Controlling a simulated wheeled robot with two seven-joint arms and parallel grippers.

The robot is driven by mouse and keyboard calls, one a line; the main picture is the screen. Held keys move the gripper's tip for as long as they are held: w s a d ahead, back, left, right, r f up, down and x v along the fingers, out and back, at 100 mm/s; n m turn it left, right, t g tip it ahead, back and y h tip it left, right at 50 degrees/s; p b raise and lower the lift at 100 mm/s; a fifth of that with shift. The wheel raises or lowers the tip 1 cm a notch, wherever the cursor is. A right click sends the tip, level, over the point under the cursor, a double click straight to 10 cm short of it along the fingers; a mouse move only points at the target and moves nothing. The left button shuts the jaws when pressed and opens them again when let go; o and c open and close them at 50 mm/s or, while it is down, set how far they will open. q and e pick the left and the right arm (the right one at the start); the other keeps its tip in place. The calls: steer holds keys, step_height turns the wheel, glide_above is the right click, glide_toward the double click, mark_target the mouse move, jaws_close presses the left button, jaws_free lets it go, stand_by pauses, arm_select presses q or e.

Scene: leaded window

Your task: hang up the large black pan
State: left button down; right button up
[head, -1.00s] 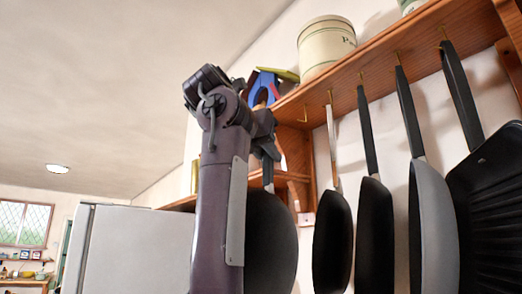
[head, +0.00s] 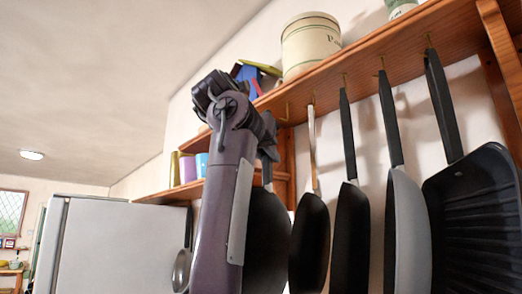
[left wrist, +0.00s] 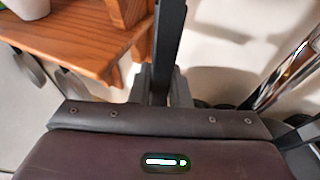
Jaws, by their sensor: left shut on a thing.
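The large black pan (head: 267,240) hangs upright from my left gripper (head: 268,155), partly hidden behind my left arm. The gripper is shut on its handle, which also shows in the left wrist view (left wrist: 169,40), rising between the fingers (left wrist: 160,85). The top of the handle is hidden in the head view. An empty brass hook (head: 285,112) sits under the wooden shelf (head: 365,55), just right of and above the gripper. The pan appears clear of the hook. My right gripper is not in view.
Several pans hang in a row to the right, the closest a black one (head: 310,240), near the held pan's edge. A grill pan (head: 480,215) hangs at far right. A cream tin (head: 310,45) stands on the shelf. A white fridge (head: 120,245) stands left.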

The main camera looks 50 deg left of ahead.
arm_select(q)
steer(key=shift+w+d+r+p, duration=0.15)
steer(key=shift+w+p, duration=0.35)
steer(key=shift+w, duration=0.5)
steer(key=shift+d, duration=0.15)
steer(key=shift+w+d+f+b, duration=0.25)
steer(key=shift+d+f+b, duration=0.1)
steer(key=shift+d, duration=0.2)
steer(key=shift+w+d+f+b, duration=0.2)
steer(key=shift+d+f+b, duration=0.1)
steer(key=shift+d, duration=0.2)
